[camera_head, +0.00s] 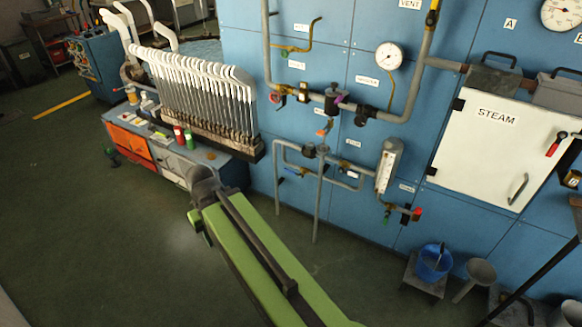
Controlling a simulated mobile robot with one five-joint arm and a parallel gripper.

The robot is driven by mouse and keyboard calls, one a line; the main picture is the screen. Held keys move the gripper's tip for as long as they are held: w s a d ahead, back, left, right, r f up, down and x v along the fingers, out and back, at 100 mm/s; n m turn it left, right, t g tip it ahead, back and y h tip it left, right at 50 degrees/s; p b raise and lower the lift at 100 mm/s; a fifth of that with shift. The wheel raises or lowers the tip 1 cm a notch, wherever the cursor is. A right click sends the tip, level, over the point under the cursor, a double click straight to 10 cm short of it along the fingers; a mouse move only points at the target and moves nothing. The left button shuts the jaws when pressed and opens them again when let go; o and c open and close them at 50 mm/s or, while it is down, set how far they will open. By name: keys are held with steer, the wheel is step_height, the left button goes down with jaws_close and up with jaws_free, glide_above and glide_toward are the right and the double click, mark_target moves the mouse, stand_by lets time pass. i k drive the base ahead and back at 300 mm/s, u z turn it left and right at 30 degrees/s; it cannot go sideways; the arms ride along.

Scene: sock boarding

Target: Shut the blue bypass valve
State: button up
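A small blue handle (292,170), which looks like the bypass valve, sits on the lower grey pipe loop in front of the blue wall panels. It is small here, and I cannot tell whether it is open or shut. My green arm reaches up from the bottom of the view and ends at a dark rounded joint left of and below the pipe loop. No gripper fingers show, and nothing of mine visibly touches the blue handle.
An orange handle (322,132) and a purple one (336,98) are above the loop. A gauge glass (388,166) stands to its right. The sock boarding rack (200,80) is left. A blue bucket (434,262) stands lower right. Floor left of my arm is clear.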

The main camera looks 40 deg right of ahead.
mark_target(300, 176)
steer(key=z, duration=0.5)
steer(key=i, duration=1.15)
steer(key=z, duration=0.7)
